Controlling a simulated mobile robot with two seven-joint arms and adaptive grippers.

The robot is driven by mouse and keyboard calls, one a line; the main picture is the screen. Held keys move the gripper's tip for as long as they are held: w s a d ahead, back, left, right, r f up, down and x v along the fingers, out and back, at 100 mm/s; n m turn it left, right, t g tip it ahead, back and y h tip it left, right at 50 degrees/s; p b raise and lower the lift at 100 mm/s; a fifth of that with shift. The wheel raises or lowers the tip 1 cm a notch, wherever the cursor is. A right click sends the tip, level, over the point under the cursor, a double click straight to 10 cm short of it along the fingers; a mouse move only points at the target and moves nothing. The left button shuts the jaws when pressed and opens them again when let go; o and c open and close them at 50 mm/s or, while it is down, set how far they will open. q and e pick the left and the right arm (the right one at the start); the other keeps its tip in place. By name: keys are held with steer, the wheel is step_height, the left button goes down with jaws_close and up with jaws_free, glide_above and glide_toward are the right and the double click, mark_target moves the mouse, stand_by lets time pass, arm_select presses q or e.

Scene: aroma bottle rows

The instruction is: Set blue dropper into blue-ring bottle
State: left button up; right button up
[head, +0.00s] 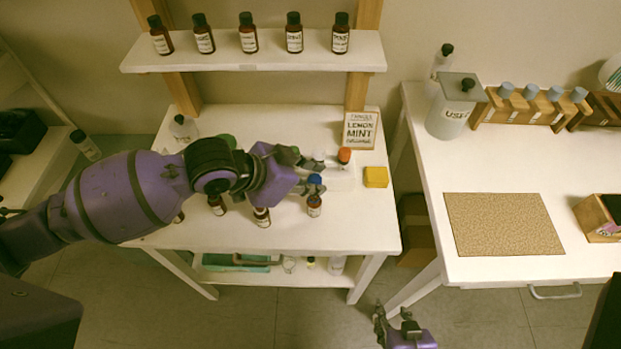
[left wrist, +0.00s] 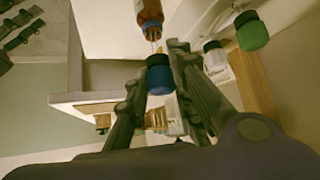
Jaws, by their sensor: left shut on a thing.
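My left gripper (head: 306,182) is shut on the blue dropper (head: 315,180), held by its blue cap, which also shows in the left wrist view (left wrist: 160,78). A brown bottle (head: 314,208) with a pale label stands right below the dropper at the table's front. In the left wrist view the same bottle (left wrist: 149,10) lies beyond the cap, with the thin glass stem between them. The cap is apart from the bottle. My right gripper (head: 402,325) is low at the bottom, away from the table.
Two brown bottles (head: 262,217) (head: 217,205) stand left of it, partly behind my arm. An orange dropper (head: 344,155) and a white one (head: 319,156) stand behind. A yellow block (head: 375,177) and a lemon mint sign (head: 360,130) are at right. A shelf (head: 250,62) holds several bottles.

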arm_select(q)
steer(key=shift+f+b, duration=0.4)
steer(key=shift+f, duration=1)
arm_select(e)
steer(key=shift+s+f, duration=0.7)
steer(key=shift+s, duration=0.1)
arm_select(q)
steer(key=o, duration=0.7)
steer(key=shift+o, duration=0.2)
steer(key=shift+r+p, duration=1.35)
steer(key=shift+r, duration=1.1)
steer(key=shift+r+p, duration=0.4)
steer(key=shift+r, duration=0.75)
arm_select(e)
steer(key=w+r+t, duration=0.1)
steer(key=w+r, duration=0.4)
steer(key=r, duration=0.1)
steer(key=shift+w+r, duration=0.15)
steer(key=shift+w, duration=0.25)
